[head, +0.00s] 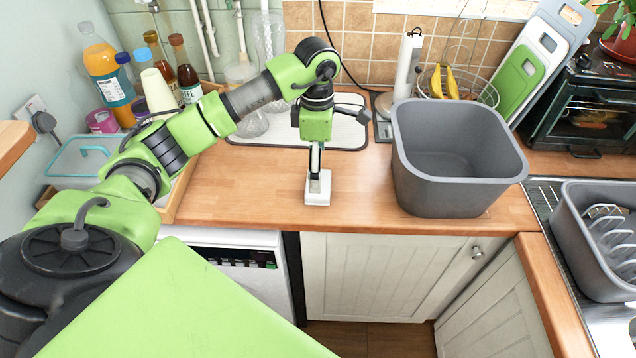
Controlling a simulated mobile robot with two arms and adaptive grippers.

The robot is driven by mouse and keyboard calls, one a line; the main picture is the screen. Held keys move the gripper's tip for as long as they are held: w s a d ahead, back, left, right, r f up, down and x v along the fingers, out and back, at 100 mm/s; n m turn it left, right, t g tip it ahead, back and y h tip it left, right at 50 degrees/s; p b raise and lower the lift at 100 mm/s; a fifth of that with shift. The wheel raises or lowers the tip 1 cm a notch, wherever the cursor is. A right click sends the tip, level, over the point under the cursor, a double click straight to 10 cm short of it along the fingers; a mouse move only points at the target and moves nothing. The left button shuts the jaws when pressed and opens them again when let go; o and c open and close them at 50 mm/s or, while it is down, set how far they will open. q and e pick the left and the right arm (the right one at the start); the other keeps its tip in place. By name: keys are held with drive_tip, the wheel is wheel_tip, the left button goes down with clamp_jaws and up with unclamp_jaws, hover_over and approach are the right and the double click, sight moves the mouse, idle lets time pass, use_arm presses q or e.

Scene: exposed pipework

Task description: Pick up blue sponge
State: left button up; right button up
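I cannot make out a blue sponge anywhere in the head view. My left gripper (317,168) points straight down over the counter. Its fingers reach down to a small white block-like holder or box (317,196) at the counter's front edge. The fingers are seen edge-on, so I cannot tell whether they are open, shut or gripping something. Whatever is inside or behind the white box is hidden. My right gripper is not in view.
A large grey tub (455,170) stands to the right on the wooden counter (255,190). A wooden tray with bottles (108,70) is at the left. A white drying mat (345,132) lies behind the gripper. A grey dish rack (600,250) is at far right.

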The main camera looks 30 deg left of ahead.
sight(323, 199)
use_arm(q)
drive_tip(key=shift+s+d+f+p, duration=0.1)
drive_tip(key=shift+f+p, duration=0.3)
drive_tip(key=shift+f, duration=0.1)
drive_tip(key=shift+s+d+f+p, duration=0.1)
drive_tip(key=shift+f+p, duration=0.25)
drive_tip(key=shift+f, duration=0.15)
wheel_tip(323, 199, down, 3)
drive_tip(key=shift+w+f+p, duration=0.15)
drive_tip(key=shift+p, duration=0.4)
drive_tip(key=shift+f, duration=0.2)
drive_tip(key=c, duration=0.9)
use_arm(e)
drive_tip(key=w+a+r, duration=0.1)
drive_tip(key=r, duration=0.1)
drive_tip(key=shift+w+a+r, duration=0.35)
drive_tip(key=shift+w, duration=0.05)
